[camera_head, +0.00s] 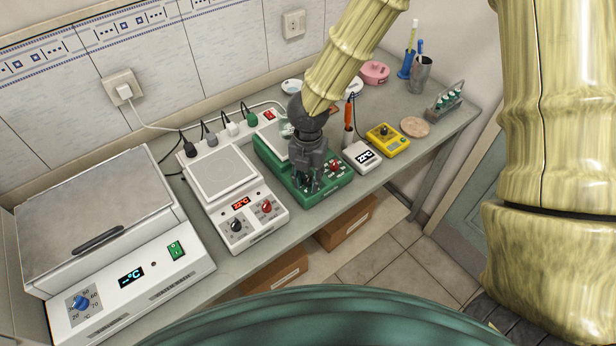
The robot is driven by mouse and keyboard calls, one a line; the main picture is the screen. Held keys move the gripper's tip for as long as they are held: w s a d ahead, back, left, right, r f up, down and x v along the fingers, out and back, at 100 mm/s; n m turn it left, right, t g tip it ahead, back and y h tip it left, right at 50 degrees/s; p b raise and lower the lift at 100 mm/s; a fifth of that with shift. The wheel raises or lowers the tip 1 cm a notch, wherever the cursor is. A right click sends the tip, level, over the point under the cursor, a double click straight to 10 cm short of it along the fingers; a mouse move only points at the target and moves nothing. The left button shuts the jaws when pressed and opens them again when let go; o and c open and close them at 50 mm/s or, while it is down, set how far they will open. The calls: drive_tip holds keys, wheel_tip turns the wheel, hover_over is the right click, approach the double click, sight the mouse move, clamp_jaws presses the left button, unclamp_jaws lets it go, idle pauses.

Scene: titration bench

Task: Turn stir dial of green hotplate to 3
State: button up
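The green hotplate (325,199) stands on the grey bench, between the white hotplate and a small white meter. Its pale top plate (268,140) is partly covered by my arm. A red dial (336,167) shows on the right of its front panel. My gripper (313,186) points down over the left part of that panel, at the place of the other dial. The fingers hide that dial and its markings, so I cannot tell its setting or whether the fingers touch it. The fingers are dark and small, and their gap is unclear.
A white hotplate (268,228) with black and red dials stands to the left. A larger white heating bath (190,285) is at far left. The small white meter (362,168) and a yellow device (395,140) stand close on the right. A power strip with cables runs behind.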

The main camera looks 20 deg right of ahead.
clamp_jaws()
drive_tip(key=shift+m, duration=0.3)
